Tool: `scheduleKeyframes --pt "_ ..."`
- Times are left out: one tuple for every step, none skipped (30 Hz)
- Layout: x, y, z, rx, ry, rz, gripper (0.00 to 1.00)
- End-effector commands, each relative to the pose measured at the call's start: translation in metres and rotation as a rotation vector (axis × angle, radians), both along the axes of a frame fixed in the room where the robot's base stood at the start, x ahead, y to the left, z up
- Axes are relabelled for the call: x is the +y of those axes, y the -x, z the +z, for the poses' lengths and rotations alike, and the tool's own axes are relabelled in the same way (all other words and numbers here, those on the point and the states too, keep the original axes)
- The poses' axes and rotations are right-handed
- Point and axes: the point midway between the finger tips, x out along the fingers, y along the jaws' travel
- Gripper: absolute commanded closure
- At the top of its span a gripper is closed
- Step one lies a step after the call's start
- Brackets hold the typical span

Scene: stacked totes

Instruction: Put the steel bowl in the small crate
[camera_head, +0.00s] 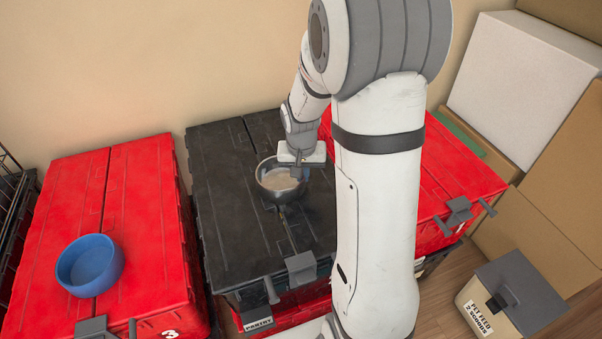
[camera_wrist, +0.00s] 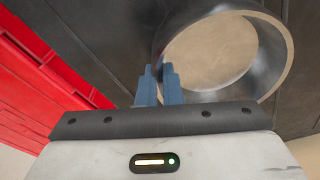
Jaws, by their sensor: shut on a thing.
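The steel bowl (camera_head: 276,186) is at the black tote lid in the head view, its inside pale. In the wrist view the bowl (camera_wrist: 268,84) fills the upper right, and its near rim runs between the blue fingers. My gripper (camera_head: 297,170) is shut on the bowl's rim at its right side in the head view; the fingers also show in the wrist view (camera_wrist: 160,84). I cannot tell whether the bowl touches the lid. No small crate can be made out for certain; a dark wire-sided container (camera_head: 12,205) is cut off at the left edge.
A blue bowl (camera_head: 90,265) sits on the left red tote (camera_head: 135,200). The black tote (camera_head: 225,150) is in the middle, another red tote (camera_head: 450,180) at right. Cardboard boxes (camera_head: 535,235), a white box (camera_head: 520,80) and a feed bin (camera_head: 510,295) stand at right.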

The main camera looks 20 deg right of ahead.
Motion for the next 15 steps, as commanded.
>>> scheduleKeyframes --pt "0.0001 0.0001 -0.0009 0.000 0.000 0.000 0.92" --pt "0.0002 0.0002 -0.0006 0.000 0.000 0.000 0.89" --pt "0.0003 0.0001 -0.0006 0.000 0.000 0.001 0.86" --pt "0.0003 0.0001 -0.0006 0.000 0.000 0.001 0.84" --pt "0.0003 0.0001 -0.0006 0.000 0.000 0.001 0.81" --pt "0.0003 0.0001 -0.0006 0.000 0.000 0.001 0.78" --pt "0.0004 0.0001 -0.0005 0.000 0.000 0.001 0.76" --pt "0.0004 0.0001 -0.0005 0.000 0.000 0.001 0.73" --pt "0.0004 0.0001 -0.0005 0.000 0.000 0.001 0.73" --pt "0.0004 0.0001 -0.0005 0.000 0.000 0.001 0.73" --pt "0.0004 0.0001 -0.0005 0.000 0.000 0.001 0.73" --pt "0.0004 0.0001 -0.0005 0.000 0.000 0.001 0.73" --pt "0.0004 0.0001 -0.0005 0.000 0.000 0.001 0.73" --pt "0.0005 0.0000 -0.0004 0.000 0.000 0.001 0.73" --pt "0.0005 -0.0001 0.0003 0.000 0.000 0.001 0.73"
